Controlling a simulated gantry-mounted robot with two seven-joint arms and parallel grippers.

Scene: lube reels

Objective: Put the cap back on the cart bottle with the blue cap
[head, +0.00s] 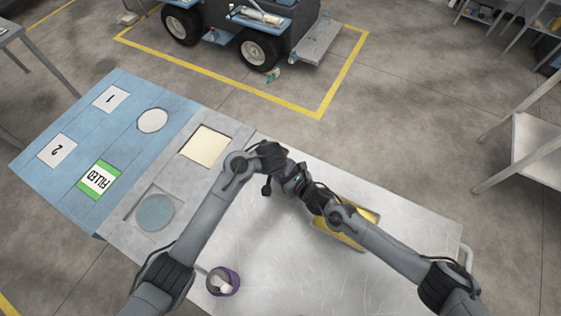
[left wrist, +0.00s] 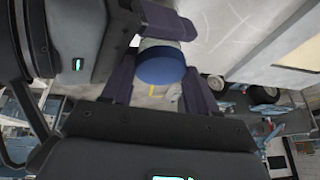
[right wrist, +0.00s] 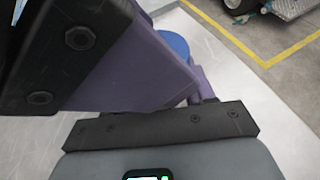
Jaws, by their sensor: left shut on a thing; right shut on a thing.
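My left gripper (head: 277,168) and my right gripper (head: 300,190) meet above the metal table in the head view, where their bodies hide what they hold. In the left wrist view the round blue cap (left wrist: 160,68) sits between the purple fingers of my left gripper (left wrist: 158,75), shut on it. A pale band (left wrist: 160,44), seemingly part of the bottle, shows right behind the cap. A finger of my right gripper (left wrist: 168,20) reaches to that pale part. In the right wrist view a blue edge of the cap (right wrist: 174,43) shows behind a large purple finger. How the cap sits on the bottle cannot be told.
A yellow tray (head: 325,231) lies under my right arm. A purple round holder (head: 233,278) with a white thing inside stands at the table's front. A blue board (head: 75,140) with labels is at the left. A wheeled cart (head: 290,42) stands behind, inside yellow floor lines.

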